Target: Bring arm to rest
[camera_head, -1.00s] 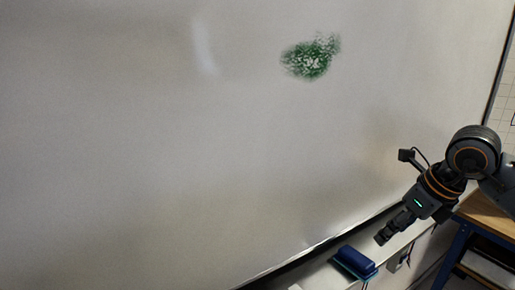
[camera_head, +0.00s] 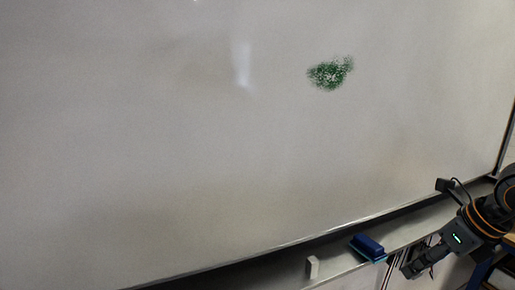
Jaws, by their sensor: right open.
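My right gripper (camera_head: 412,270) is at the lower right, in front of the tray below the whiteboard. It is open and holds nothing that I can see. My right arm comes in from the right edge, partly cut off by the frame. A blue eraser (camera_head: 367,246) lies on the tray, up and to the left of the gripper and apart from it. The whiteboard (camera_head: 180,150) fills most of the view, with a green smudge (camera_head: 330,73) at its upper right. My left gripper is not in view.
The tray (camera_head: 430,222) runs along the board's lower edge. A small white block (camera_head: 312,267) is on it, left of the eraser. Part of a table with a blue frame (camera_head: 482,270) shows at the lower right, behind my arm.

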